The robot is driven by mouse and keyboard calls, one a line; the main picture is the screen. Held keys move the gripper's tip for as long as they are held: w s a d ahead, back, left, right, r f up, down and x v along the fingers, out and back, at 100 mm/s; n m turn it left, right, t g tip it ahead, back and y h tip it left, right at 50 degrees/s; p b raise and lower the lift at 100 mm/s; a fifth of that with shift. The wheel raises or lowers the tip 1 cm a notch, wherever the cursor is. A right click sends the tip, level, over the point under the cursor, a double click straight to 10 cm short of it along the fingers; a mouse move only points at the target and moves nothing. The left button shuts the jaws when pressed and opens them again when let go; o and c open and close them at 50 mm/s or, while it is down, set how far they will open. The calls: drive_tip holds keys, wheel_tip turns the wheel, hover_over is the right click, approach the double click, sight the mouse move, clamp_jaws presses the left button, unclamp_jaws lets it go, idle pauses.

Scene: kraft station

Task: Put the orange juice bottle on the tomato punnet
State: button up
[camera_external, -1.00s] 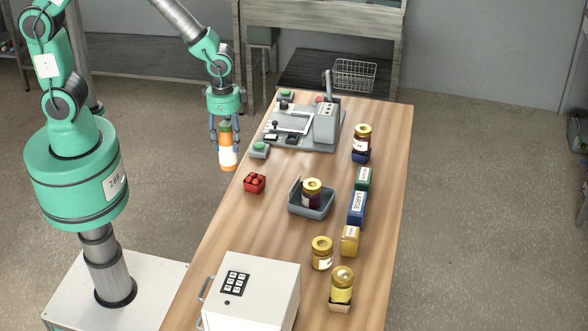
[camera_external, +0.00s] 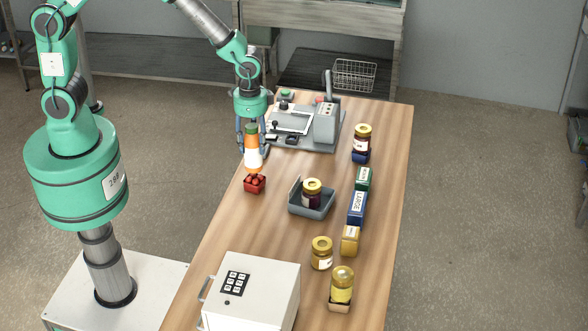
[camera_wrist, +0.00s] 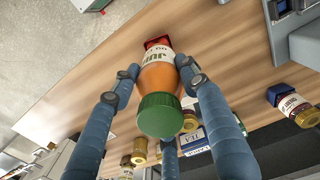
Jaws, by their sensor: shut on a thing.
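The orange juice bottle (camera_external: 253,155) has a green cap, orange body and white label. My gripper (camera_external: 252,140) is shut on it and holds it upright. The red tomato punnet (camera_external: 255,185) sits on the table's left edge, and the bottle's bottom appears just above or at its top; I cannot tell whether they touch. A red part of the punnet (camera_wrist: 157,42) shows past the bottle's far end; the rest is hidden.
A grey tray (camera_external: 313,210) holding a dark jar stands right of the punnet. A grey machine (camera_external: 325,125) is behind, a white keypad box (camera_external: 262,290) in front. Jars and boxes line the right side. Bare wood (camera_external: 225,220) lies in front of the punnet.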

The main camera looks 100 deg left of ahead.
sight(252, 127)
drive_tip(key=shift+f, duration=1.7)
drive_tip(key=shift+f, duration=0.2)
drive_tip(key=o, duration=1.4)
drive_tip(key=shift+o, duration=0.2)
drive_tip(key=shift+r, duration=0.15)
wheel_tip(252, 127, up, 12)
drive_tip(key=shift+r, duration=0.1)
